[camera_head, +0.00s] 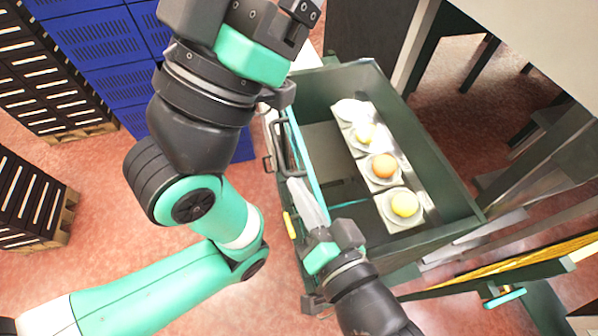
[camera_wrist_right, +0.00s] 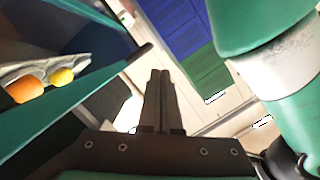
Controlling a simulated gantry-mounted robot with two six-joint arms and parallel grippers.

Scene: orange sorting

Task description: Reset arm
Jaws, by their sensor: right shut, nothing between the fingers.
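My right gripper (camera_head: 297,186) is shut and empty, just outside the near-left wall of the green bin (camera_head: 440,150), close to its handle bar. In the right wrist view its two fingers (camera_wrist_right: 160,75) lie together with nothing between them. My left arm comes in from the lower left and bends up over the left side. Its teal-and-black gripper body (camera_head: 262,45) is at the top edge; its fingers cannot be made out.
Blue crates (camera_head: 100,40) stand at the upper left, with black slatted crates (camera_head: 30,200) on pallets at the far left. A yellow strip with a dark frame (camera_head: 520,262) lies at the lower right. The reddish floor at the lower left is clear apart from my arm.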

